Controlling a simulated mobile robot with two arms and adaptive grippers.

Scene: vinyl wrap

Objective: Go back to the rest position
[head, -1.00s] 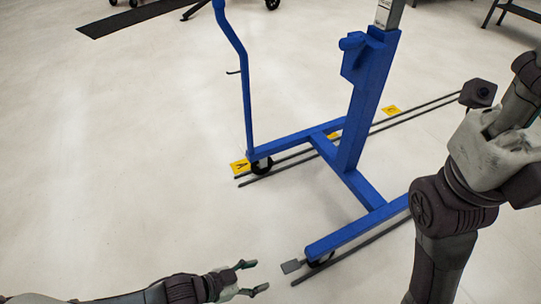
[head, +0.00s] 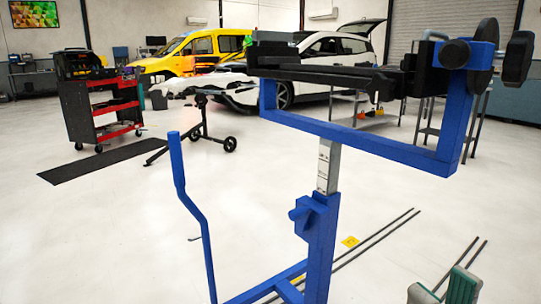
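My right gripper (head: 442,290) shows only at the bottom right edge. Its two grey and green fingers stand apart with a narrow gap and nothing visible between them. The rest of that arm is below the picture. My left gripper is out of view.
A blue wheeled stand (head: 322,240) with a black clamp head rises in front of me, close to the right gripper. A black and red tool cart (head: 100,112), a black mat (head: 90,165), a yellow van (head: 190,52) and a white car (head: 325,50) are farther back.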

